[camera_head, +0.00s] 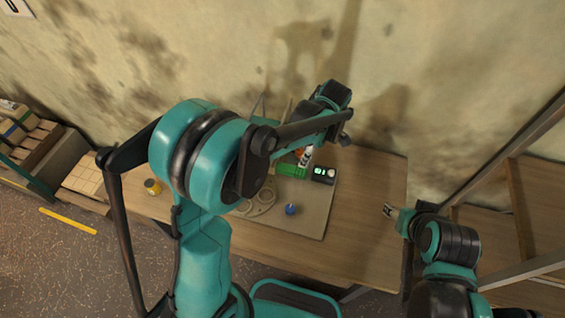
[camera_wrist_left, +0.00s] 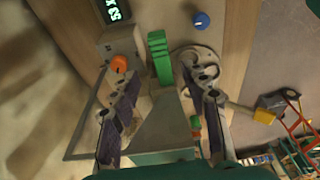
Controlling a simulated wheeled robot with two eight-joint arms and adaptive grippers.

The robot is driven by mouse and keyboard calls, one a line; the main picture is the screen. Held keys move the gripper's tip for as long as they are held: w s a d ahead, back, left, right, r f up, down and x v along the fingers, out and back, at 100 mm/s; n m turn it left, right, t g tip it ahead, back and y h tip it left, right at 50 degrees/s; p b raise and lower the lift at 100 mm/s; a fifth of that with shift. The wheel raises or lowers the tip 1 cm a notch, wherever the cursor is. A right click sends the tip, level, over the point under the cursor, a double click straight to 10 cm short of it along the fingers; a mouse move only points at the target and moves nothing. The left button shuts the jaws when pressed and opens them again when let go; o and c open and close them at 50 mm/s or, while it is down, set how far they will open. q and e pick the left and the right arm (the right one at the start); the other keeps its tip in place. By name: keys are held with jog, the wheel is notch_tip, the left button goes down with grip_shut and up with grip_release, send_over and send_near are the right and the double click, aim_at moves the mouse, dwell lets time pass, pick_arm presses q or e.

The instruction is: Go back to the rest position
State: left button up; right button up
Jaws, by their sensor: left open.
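My left arm reaches over the workbench in the head view, and its forearm hides most of the left gripper there. In the left wrist view the left gripper (camera_wrist_left: 166,95) has its two fingers spread wide apart, with nothing held between them. Below it are a green part (camera_wrist_left: 160,57), an orange knob (camera_wrist_left: 119,64) and a grey ringed part (camera_wrist_left: 195,65). My right gripper (camera_head: 388,210) is small in the head view, at the right side of the workbench; its finger opening is too small to judge.
The wooden workbench (camera_head: 375,225) stands against a stained wall. On its grey board (camera_head: 318,210) are a green part (camera_head: 291,171), a box with a lit display (camera_head: 323,175) and a blue knob (camera_head: 291,209). A yellow can (camera_head: 152,187) stands left. Wooden shelving (camera_head: 540,200) is at right.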

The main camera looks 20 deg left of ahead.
pick_arm(q)
jog(key=shift+f, duration=0.1)
dwell(0.4)
jog(key=s+a+r+m+t+h+b, duration=0.1)
jog(key=s+a+m+t+b, duration=0.2)
jog(key=s+m, duration=0.5)
jog(key=s+a+m+t+h+b, duration=0.1)
jog(key=s+a+m+t+b, duration=0.3)
jog(key=s+m, duration=0.4)
jog(key=shift+s+a+r+m+b, duration=0.35)
jog(key=shift+a+m, duration=0.4)
jog(key=shift+m, duration=0.25)
dwell(0.4)
